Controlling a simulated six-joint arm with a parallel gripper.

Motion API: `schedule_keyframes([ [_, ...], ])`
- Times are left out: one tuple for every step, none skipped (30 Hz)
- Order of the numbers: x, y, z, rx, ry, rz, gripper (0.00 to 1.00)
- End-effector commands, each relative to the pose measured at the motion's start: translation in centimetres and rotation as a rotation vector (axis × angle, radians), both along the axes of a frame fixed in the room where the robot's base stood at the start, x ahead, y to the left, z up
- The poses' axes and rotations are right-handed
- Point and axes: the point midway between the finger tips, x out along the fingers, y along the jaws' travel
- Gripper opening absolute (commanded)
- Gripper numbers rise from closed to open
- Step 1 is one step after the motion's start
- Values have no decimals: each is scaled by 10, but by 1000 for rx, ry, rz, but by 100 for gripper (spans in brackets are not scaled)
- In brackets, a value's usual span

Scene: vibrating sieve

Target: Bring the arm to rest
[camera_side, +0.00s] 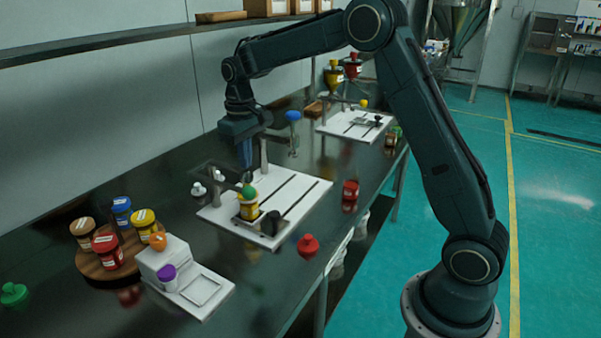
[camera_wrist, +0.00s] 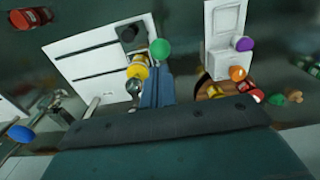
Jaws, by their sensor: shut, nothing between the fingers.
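My gripper (camera_side: 246,155) points down above the near white slotted plate (camera_side: 310,190), close to its metal post. Its fingers are shut with nothing between them; they also show in the wrist view (camera_wrist: 157,85). Just below and beside the fingers, a yellow jar (camera_side: 249,209) stands on the plate with a green knob (camera_side: 249,191) at its top. The same jar (camera_wrist: 138,71) and green ball (camera_wrist: 160,49) appear next to the fingers in the wrist view. I cannot tell whether the fingertips touch anything.
A black block (camera_side: 270,223) sits on the plate. A round wooden tray (camera_side: 92,267) of jars and a white scale (camera_side: 215,300) stand at left. A red jar (camera_side: 350,189) and red stopper (camera_side: 308,246) lie right. A second plate (camera_side: 338,127) with blue and yellow knobs stands behind.

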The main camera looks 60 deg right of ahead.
Motion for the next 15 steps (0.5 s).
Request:
schedule_keyframes([
  [0,0,0,0,0,0,0],
  [0,0,0,0,0,0,0],
  [0,0,0,0,0,0,0],
  [0,0,0,0,0,0,0],
  [0,0,0,0,0,0,0],
  [0,0,1,0,-1,0,0],
  [-1,0,2,0,-2,0,0],
  [-2,1,3,-1,-4,0,0],
  [-3,1,5,-1,-7,0,0],
  [-4,2,7,-1,-10,0,0],
  [-6,2,9,-2,-13,0,0],
  [-9,3,12,-2,-18,0,0],
  [-11,4,15,-3,-23,0,0],
  [-14,5,19,-3,-28,1,0],
  [-18,7,24,-4,-37,1,0],
])
